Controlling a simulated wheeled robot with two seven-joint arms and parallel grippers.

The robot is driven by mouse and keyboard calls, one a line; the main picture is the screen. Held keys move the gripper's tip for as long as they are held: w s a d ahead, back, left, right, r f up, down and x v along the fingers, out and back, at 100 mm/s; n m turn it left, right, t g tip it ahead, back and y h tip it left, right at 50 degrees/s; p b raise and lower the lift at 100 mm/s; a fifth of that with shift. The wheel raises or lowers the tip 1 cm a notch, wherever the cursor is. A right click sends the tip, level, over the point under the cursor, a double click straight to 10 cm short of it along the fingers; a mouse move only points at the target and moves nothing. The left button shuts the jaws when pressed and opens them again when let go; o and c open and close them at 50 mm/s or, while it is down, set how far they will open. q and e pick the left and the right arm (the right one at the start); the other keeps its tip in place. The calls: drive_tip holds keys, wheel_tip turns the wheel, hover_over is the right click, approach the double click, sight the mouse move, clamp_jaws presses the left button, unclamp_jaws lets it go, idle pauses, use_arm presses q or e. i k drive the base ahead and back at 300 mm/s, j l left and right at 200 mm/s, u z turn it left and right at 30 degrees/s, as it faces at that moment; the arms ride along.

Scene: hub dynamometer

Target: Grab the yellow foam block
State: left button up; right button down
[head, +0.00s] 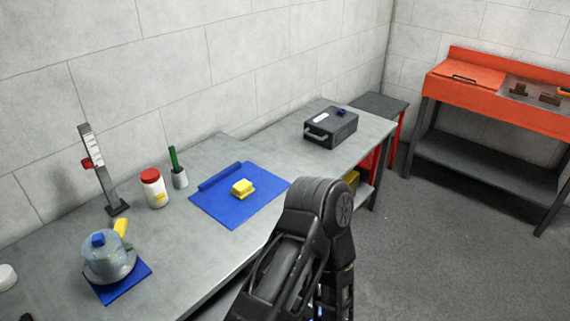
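The yellow foam block (242,187) lies on a blue mat (232,212) on the grey workbench. The mat's far edge is rolled up behind the block. Nothing touches the block from above, and it is in full view. A black arm of mine rises from the bottom middle, in front of the bench and to the right of the mat. Its gripper cannot be made out. No gripper fingers show in the head view.
On the bench (190,245) stand a red-lidded white jar (154,189), a grey cup with a green stick (179,178), a height gauge (100,175), a clear pot (109,263) and a black case (331,128). An orange workbench (470,95) stands at the right. Open floor lies between.

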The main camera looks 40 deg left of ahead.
sight(243, 188)
drive_tip(key=i, duration=2.25)
drive_tip(key=i+u, duration=0.1)
drive_tip(key=u, duration=2.3)
